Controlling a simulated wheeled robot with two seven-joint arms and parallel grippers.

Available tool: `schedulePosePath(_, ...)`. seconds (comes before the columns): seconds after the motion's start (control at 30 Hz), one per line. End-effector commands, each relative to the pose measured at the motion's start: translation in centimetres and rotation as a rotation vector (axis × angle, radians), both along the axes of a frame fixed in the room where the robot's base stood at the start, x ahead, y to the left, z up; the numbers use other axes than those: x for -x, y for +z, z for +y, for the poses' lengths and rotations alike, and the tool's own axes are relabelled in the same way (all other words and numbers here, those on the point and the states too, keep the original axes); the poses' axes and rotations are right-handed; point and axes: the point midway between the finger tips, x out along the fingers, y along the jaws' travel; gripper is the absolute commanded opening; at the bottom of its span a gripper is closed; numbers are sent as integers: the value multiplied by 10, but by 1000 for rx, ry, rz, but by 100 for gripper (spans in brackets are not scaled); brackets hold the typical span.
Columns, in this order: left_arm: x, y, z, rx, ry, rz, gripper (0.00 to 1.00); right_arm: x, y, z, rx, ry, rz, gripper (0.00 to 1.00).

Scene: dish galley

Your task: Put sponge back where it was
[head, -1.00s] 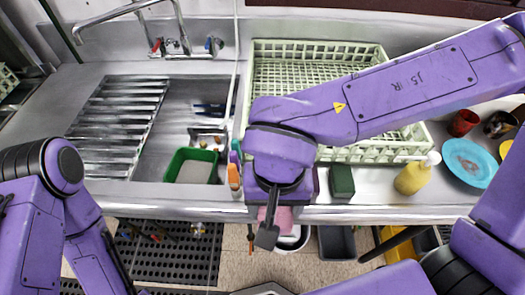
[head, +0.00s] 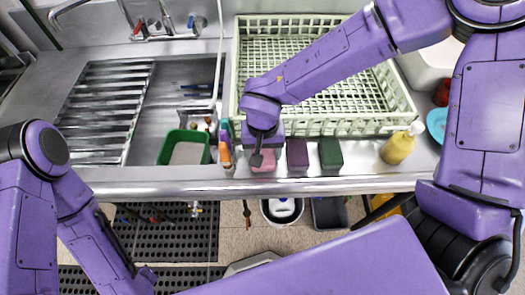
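The pink sponge (head: 265,162) is at the counter's front strip, at the left end of a row with a purple block (head: 297,154) and a dark green block (head: 330,153). My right gripper (head: 257,158) comes down over the pink sponge from above, with a dark finger in front of it. It appears shut on the sponge; the far finger is hidden. Whether the sponge bears fully on the counter is hard to tell. My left gripper is out of view; only the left arm shows.
A pale green dish rack (head: 407,112) stands behind the row. Bottles (head: 225,155) and a green tub (head: 163,150) are close on the left, beside the sink. A yellow bottle (head: 397,149) stands to the right. The counter's front edge (head: 300,187) is bare.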

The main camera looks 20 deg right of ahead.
Motion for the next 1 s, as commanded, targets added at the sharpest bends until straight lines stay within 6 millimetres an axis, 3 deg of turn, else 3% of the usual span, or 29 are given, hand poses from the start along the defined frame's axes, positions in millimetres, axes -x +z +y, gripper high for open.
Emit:
schedulePosePath(0.4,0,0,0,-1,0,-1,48,0,-9,0,-1,0,0,43)
schedulePosePath(0.43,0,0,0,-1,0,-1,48,0,-10,1,-2,0,-1,70)
schedulePosePath(0.5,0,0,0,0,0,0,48,0,-9,1,-2,0,-2,92)
schedulePosePath(0.83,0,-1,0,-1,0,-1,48,0,-6,1,-1,-2,-2,92)
schedulePosePath(1.0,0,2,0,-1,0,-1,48,-1,26,1,-7,-3,-6,92)
